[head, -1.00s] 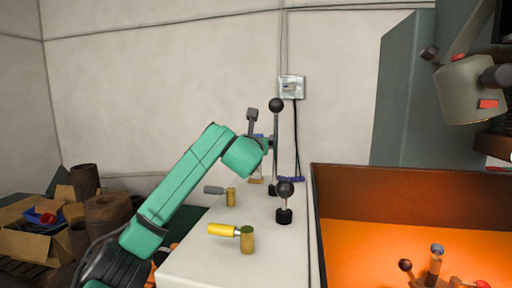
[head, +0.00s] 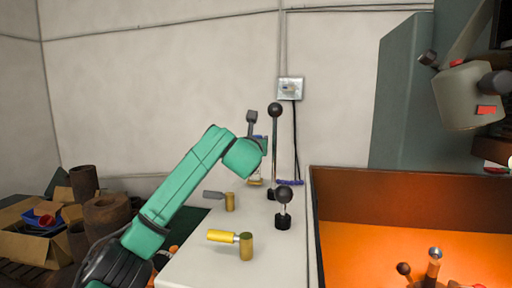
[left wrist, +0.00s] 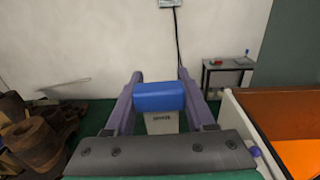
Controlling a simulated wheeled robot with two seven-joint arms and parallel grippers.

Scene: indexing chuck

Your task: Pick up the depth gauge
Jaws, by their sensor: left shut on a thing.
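The depth gauge shows in the left wrist view as a blue block (left wrist: 158,97) with a grey lettered body (left wrist: 163,122) below it. It sits between the two purple fingers of my left gripper (left wrist: 158,84), which is shut on it. In the head view my left gripper (head: 264,146) is above the far part of the white worktop, close beside a tall black-knobbed lever (head: 275,140). The gauge is mostly hidden there by my teal wrist. My right gripper is not in view.
Yellow and brass mallet-shaped pieces (head: 245,246) lie on the white worktop (head: 200,268), near a short black-knobbed lever (head: 283,222). An orange-floored tray (head: 370,250) with a raised brown wall is at right. Boxes and rusty cylinders (head: 107,210) stand at left.

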